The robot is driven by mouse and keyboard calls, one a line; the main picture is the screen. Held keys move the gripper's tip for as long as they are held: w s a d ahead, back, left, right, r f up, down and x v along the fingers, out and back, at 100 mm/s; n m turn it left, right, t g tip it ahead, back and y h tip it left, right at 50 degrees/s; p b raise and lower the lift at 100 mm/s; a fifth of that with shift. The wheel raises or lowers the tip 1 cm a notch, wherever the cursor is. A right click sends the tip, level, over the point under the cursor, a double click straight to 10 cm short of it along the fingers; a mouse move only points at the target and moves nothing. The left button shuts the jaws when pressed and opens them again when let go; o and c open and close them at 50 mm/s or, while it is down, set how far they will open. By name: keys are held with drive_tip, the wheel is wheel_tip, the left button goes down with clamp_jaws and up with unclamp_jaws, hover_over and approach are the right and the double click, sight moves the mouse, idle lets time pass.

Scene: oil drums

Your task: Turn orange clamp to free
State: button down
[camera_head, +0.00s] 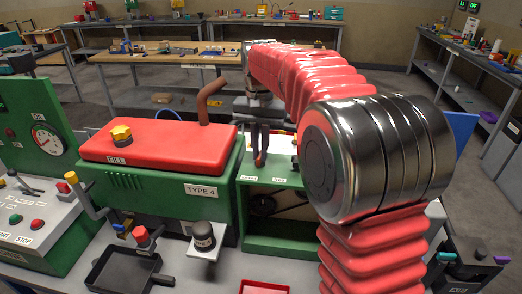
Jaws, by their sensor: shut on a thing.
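My red-sleeved arm reaches from the lower right toward the middle of the picture, then down to my gripper (262,138). The gripper points down over the green cabinet, right of the red-topped machine. It is shut on a small orange-red piece, the orange clamp (260,160), which shows just below the fingers. The clamp is small and partly hidden by the fingers, so its exact angle cannot be told. Small white labels lie on the green surface just below it.
The green machine with a red top (155,142), yellow cap (121,133) and brown pipe (211,98) stands left of my gripper. A black tray (122,271) and a dark cylinder (203,236) are in front. A gauge panel (47,140) stands far left.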

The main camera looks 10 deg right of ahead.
sight(260, 154)
drive_tip(key=n, duration=0.5)
drive_tip(key=shift+n, duration=0.3)
drive_tip(key=n, duration=0.5)
drive_tip(key=shift+n, duration=0.3)
drive_tip(key=c, duration=1.8)
unclamp_jaws()
drive_tip(key=shift+c, duration=0.2)
drive_tip(key=shift+r, duration=0.15)
wheel_tip(260, 154, up, 13)
drive_tip(key=shift+r, duration=0.2)
drive_tip(key=shift+w, duration=0.1)
